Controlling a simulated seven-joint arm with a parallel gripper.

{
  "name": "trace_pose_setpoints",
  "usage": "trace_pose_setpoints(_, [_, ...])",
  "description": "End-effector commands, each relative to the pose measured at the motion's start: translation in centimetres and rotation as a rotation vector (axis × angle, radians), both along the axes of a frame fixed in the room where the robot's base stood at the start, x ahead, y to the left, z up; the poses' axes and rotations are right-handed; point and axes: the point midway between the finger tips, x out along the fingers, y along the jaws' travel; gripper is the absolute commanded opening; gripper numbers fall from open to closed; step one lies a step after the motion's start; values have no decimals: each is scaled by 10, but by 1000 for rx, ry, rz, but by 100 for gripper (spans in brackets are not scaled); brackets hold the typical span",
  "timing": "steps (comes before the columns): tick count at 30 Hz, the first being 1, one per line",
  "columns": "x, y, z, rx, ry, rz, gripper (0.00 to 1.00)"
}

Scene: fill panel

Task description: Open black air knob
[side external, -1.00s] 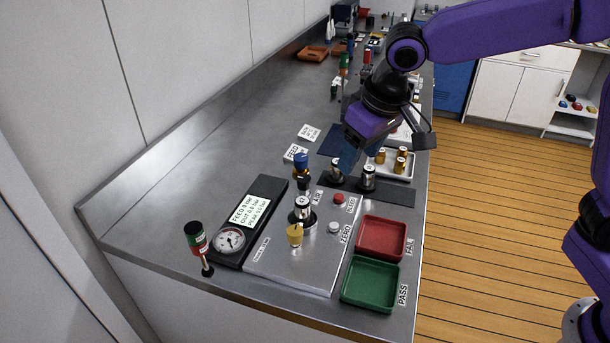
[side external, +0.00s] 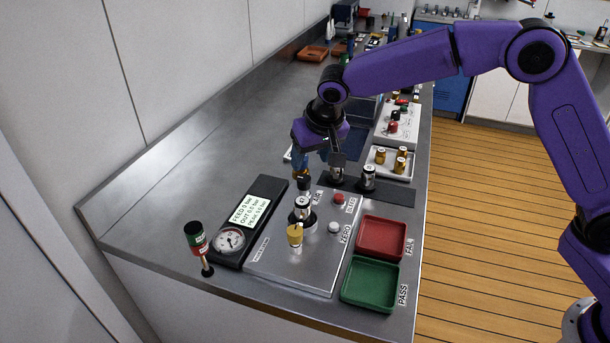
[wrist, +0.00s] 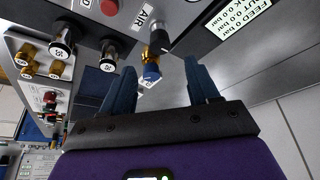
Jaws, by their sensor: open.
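The black air knob (side external: 304,184) sits at the far edge of the metal panel (side external: 275,262), beside the AIR label. In the wrist view the black knob (wrist: 159,42) shows beyond the fingertips, with a brass and blue fitting (wrist: 152,70) on the near side of it. The AIR label (wrist: 144,18) is next to it. My gripper (side external: 318,165) is over the far edge of the panel, pointing down, close to the knob. In the wrist view my gripper (wrist: 161,66) has its two blue fingers apart, with the fitting between them in the picture and nothing held.
Dark-and-silver parts (side external: 368,178) stand on a dark strip. Red (side external: 381,257) and green (side external: 370,297) trays lie right.

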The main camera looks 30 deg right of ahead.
Motion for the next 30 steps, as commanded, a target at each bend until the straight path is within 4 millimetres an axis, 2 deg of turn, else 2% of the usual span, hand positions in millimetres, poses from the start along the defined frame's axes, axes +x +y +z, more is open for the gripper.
trace_pose_setpoints(6, [16, 0, -39, -1, 2, 0, 60])
trace_pose_setpoints(13, [27, 0, -66, 0, 1, 0, 60])
trace_pose_setpoints(18, [31, 0, -75, 0, 0, 0, 60])
trace_pose_setpoints(27, [31, 0, -76, 1, 0, 0, 60])
trace_pose_setpoints(29, [31, 0, -76, 1, 0, 0, 40])
trace_pose_setpoints(30, [31, 0, -76, 1, 0, 0, 27])
